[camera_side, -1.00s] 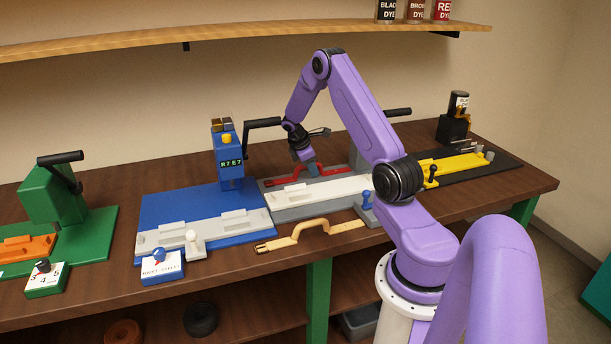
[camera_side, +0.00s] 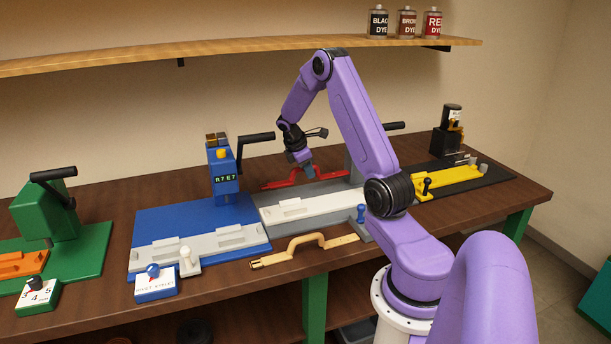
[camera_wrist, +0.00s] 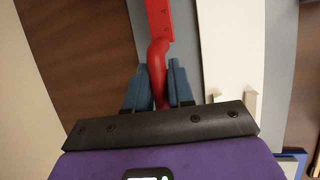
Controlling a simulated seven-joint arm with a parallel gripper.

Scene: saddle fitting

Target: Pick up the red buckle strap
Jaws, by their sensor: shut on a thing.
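The red buckle strap (camera_side: 285,182) is behind the grey fixture with the white bed, in the side view. My gripper (camera_side: 309,171) is at its raised middle, pointing down. In the wrist view the strap (camera_wrist: 158,50) runs between the two blue fingers of my gripper (camera_wrist: 159,88), which are shut on it. Whether the strap is clear of the table is hard to tell. The part of the strap beneath the wrist is hidden there.
The white bed of the grey fixture (camera_side: 325,197) lies just in front. A tan strap (camera_side: 290,254) lies nearer the front edge. A blue press (camera_side: 223,170) stands left, a green press (camera_side: 45,215) farther left.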

